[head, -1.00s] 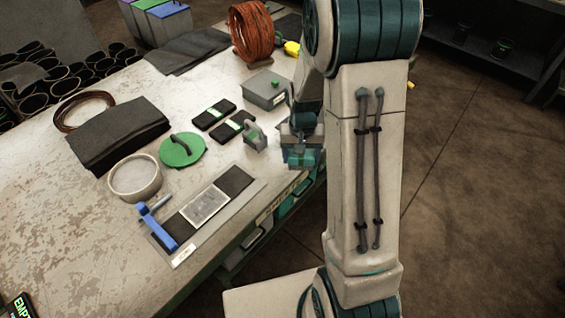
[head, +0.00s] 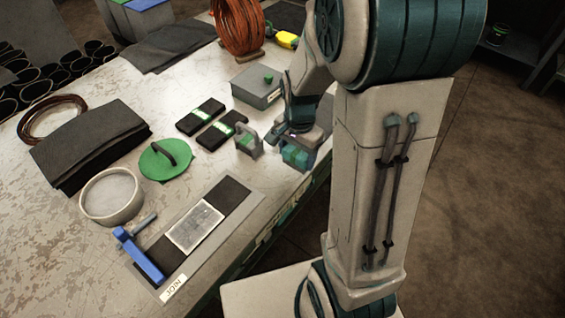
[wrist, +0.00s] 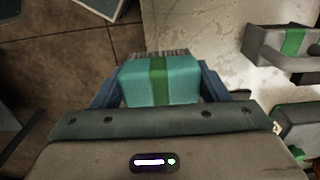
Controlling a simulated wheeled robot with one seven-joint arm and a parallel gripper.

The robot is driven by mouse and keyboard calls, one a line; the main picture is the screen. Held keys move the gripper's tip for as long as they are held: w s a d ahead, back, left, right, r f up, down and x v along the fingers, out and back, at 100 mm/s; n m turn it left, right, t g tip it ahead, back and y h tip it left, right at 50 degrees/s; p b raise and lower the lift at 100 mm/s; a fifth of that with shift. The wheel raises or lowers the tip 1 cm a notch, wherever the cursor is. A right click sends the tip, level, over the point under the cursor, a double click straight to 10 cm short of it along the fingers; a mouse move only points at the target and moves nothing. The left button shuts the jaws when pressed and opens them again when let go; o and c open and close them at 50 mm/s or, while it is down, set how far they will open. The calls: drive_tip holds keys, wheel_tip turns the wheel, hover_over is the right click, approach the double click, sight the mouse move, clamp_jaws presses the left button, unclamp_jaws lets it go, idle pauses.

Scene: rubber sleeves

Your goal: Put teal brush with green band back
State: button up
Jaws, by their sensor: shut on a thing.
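The teal brush with a green band (head: 299,155) is in my gripper (head: 295,145), near the right edge of the workbench. In the wrist view the brush (wrist: 134,82) sits between both fingers, its green band across the middle and its dark bristles at the far side. My gripper (wrist: 160,84) is shut on it. I cannot tell whether the brush touches the bench or hangs just above it. My arm hides part of the bench behind the gripper.
A grey handled tool with a green band (head: 246,142) stands just left of the brush.

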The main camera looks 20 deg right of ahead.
sight(283, 155)
drive_tip(key=w+a+f, duration=0.2)
drive_tip(key=a, duration=0.1)
drive_tip(key=shift+w+f, duration=0.2)
drive_tip(key=shift+f, duration=1.95)
drive_tip(key=shift+f, duration=0.1)
drive_tip(key=shift+f, duration=0.15)
drive_tip(key=o, duration=1)
drive_tip(key=shift+o, duration=0.2)
drive_tip(key=shift+r, duration=0.2)
